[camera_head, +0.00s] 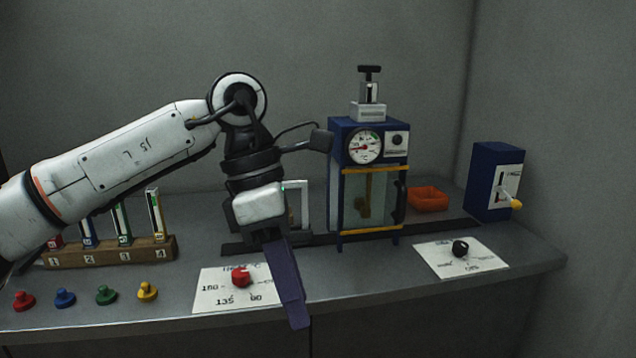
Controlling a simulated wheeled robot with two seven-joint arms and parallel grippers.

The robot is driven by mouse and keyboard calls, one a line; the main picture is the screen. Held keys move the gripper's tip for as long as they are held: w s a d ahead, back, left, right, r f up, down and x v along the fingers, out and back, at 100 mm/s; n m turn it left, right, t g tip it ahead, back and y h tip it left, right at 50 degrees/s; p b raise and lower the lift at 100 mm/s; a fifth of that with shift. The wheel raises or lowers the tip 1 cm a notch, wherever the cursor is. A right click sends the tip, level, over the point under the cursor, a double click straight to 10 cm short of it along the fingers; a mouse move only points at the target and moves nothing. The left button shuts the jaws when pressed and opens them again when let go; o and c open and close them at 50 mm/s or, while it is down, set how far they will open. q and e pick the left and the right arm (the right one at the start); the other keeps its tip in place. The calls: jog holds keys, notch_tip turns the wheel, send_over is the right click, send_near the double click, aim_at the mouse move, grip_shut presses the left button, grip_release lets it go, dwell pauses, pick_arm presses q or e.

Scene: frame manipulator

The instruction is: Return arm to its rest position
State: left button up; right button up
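My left arm (120,155) comes in from the left and bends down over the bench. My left gripper (288,285) points downward at the front of the bench, just right of the red knob (241,278) on a white dial card. A long dark purple piece extends below the gripper body past the bench's front edge. The fingers are seen edge-on, so I cannot tell whether they are apart or whether the purple piece is held. My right gripper is not in view.
A blue cabinet with a gauge (364,147) stands right of my arm. An orange tray (428,198), a blue lever box (490,165) and a black knob (460,248) are farther right. A wooden rack (108,253) and several coloured buttons (65,298) lie at left.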

pick_arm(q)
jog(key=s+d+f+n+g+h, duration=0.1)
jog(key=s+d+n+g+h, duration=0.15)
jog(key=s+d+h, duration=0.45)
jog(key=s+d+n+g+h, duration=0.1)
jog(key=s+d+g+h, duration=0.15)
jog(key=d+h, duration=0.45)
jog(key=w+n+t+h, duration=0.65)
jog(key=n+t, duration=0.45)
jog(key=n, duration=0.5)
jog(key=w+a+f+n+t+y, duration=0.6)
jog(key=n+t, duration=0.4)
jog(key=n, duration=0.3)
jog(key=s+a+f+n+t+y, duration=0.1)
jog(key=a+f+n+y, duration=0.4)
jog(key=f, duration=0.4)
jog(key=s+a+f+n+t+y, duration=0.1)
jog(key=a+f+n+y, duration=0.45)
jog(key=f, duration=0.35)
jog(key=s+a+f+n+g+y, duration=0.2)
jog(key=s+a+f, duration=0.3)
jog(key=s+f, duration=0.4)
jog(key=s+a+f+n+g+y, duration=0.2)
jog(key=s+a+f+n+g, duration=0.3)
jog(key=s+f, duration=0.5)
jog(key=shift+s+a+f+y, duration=0.25)
jog(key=shift+a+f, duration=0.2)
jog(key=shift+f, duration=0.3)
